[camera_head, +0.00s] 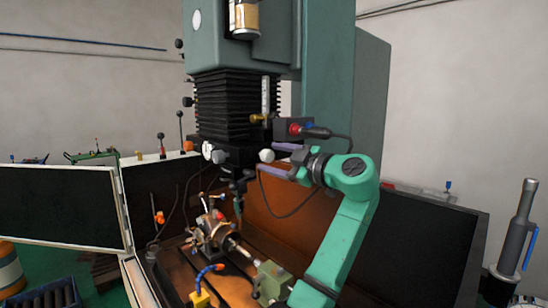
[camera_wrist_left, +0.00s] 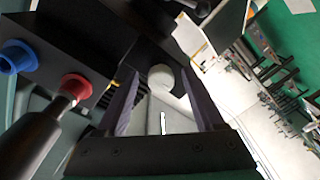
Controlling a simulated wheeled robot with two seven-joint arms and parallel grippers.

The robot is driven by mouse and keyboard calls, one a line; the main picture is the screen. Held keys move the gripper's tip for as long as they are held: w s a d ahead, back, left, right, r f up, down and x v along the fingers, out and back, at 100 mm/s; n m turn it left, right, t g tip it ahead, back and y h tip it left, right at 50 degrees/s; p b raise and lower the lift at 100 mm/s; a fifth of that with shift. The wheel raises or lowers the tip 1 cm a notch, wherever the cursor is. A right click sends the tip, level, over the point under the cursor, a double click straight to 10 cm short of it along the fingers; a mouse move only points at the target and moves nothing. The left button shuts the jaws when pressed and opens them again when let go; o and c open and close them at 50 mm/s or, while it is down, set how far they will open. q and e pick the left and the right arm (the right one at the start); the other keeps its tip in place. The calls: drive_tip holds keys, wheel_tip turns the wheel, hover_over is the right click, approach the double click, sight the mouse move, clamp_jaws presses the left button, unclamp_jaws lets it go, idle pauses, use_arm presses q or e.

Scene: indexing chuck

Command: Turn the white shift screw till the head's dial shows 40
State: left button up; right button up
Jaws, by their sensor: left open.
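A white round knob, which looks like the white shift screw (camera_head: 267,155), sticks out of the machine head's dark lower block. It also shows in the left wrist view (camera_wrist_left: 161,78), between my fingertips. My left gripper (camera_head: 271,159) is open, its two purple fingers on either side of the knob; contact cannot be made out. The fingers also show in the left wrist view (camera_wrist_left: 160,84). A small white round face, possibly the dial (camera_head: 207,148), sits at the block's left; its reading is too small to tell. My right gripper is not in view.
A red connector with a black cable (camera_head: 308,131) sits just above my gripper; red (camera_wrist_left: 75,86) and blue (camera_wrist_left: 17,57) plugs show close in the wrist view. Below are a chuck (camera_head: 212,230) and a blue hose (camera_head: 209,271). A black panel (camera_head: 62,208) stands left.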

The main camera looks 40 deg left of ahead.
use_arm(q)
drive_tip(key=shift+s+r, duration=0.1)
drive_tip(key=shift+s, duration=0.15)
drive_tip(key=shift+c, duration=0.3)
drive_tip(key=shift+w, duration=0.15)
clamp_jaws()
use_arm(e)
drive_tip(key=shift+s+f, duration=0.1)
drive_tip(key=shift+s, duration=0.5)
use_arm(q)
drive_tip(key=shift+m, duration=0.4)
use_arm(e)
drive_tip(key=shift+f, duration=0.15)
